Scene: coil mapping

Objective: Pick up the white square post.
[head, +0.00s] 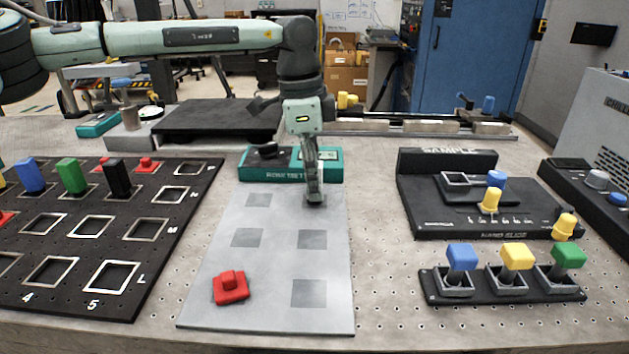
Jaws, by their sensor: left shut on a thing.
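My left gripper (314,200) points straight down over the far right part of the grey plate (277,270), with its fingertips at or just above the surface. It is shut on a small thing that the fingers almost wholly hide. I take this to be the white square post, but its colour and shape do not show, and no other white post is in view. I cannot tell whether it touches the plate. My right gripper is not in view.
A red knobbed piece (230,288) sits on the plate's near left. A black board (75,250) with square sockets and coloured posts lies left. A teal box (325,166) stands close behind the gripper. Right are the black sample stand (420,215) and a holder (500,297) with coloured posts.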

